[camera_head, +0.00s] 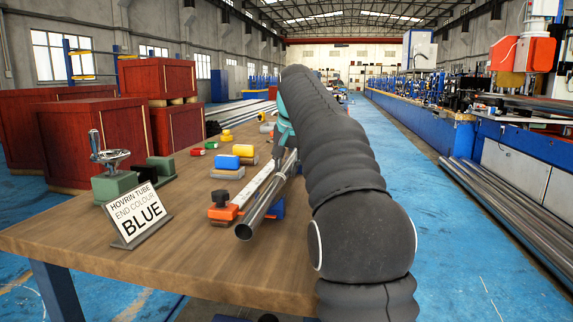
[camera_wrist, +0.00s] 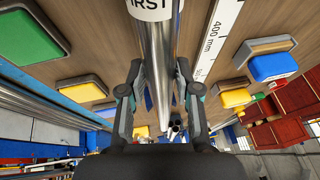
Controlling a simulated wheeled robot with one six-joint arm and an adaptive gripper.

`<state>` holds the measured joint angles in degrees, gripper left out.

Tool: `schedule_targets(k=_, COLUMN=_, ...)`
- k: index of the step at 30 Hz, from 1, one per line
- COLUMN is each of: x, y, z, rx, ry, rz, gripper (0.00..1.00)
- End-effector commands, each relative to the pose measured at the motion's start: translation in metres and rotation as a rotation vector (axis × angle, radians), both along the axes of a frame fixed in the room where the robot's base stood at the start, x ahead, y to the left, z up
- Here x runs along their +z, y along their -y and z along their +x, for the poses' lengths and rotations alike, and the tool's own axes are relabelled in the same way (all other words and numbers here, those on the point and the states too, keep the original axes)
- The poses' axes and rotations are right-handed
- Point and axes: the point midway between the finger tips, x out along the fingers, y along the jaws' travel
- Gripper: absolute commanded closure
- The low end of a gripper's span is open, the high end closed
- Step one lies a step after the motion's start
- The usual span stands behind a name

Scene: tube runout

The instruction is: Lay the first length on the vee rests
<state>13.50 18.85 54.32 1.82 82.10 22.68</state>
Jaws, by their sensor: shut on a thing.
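A shiny steel tube (camera_head: 265,208) slants over the table beside a white scale, its open end toward me in the head view. In the wrist view the tube (camera_wrist: 158,45) runs between the two fingers of my gripper (camera_wrist: 158,78), which is shut on it. A white label (camera_wrist: 152,9) on the tube ends in "IRST". A blue block (camera_head: 277,209), perhaps a vee rest, shows partly behind the tube's near part. I cannot tell whether the tube touches it. My arm hides most of the gripper and the tube's far end in the head view.
A sign (camera_head: 138,212) reads "HOVRIN TUBE END COLOUR BLUE". Coloured pads, such as a yellow one (camera_head: 243,151), lie farther back. The front tabletop is clear.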

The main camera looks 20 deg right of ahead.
Motion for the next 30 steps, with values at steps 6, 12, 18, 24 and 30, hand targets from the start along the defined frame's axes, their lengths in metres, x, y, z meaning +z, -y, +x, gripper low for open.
schedule_targets(k=6, x=0.0017, y=-0.0001, z=-0.0001, rx=0.0, ry=0.003, rz=-0.001, gripper=1.0)
schedule_targets(k=12, x=0.0008, y=-0.0001, z=-0.0002, rx=0.0, ry=0.003, rz=-0.001, gripper=1.0)
schedule_targets(k=18, x=-0.0031, y=-0.0001, z=-0.0003, rx=0.0, ry=0.002, rz=0.0, gripper=1.0)
schedule_targets(k=24, x=-0.0069, y=-0.0001, z=-0.0002, rx=0.0, ry=0.002, rz=0.0, gripper=1.0)
schedule_targets(k=30, x=-0.0076, y=0.0, z=-0.0001, rx=0.0, ry=0.003, rz=-0.001, gripper=1.0)
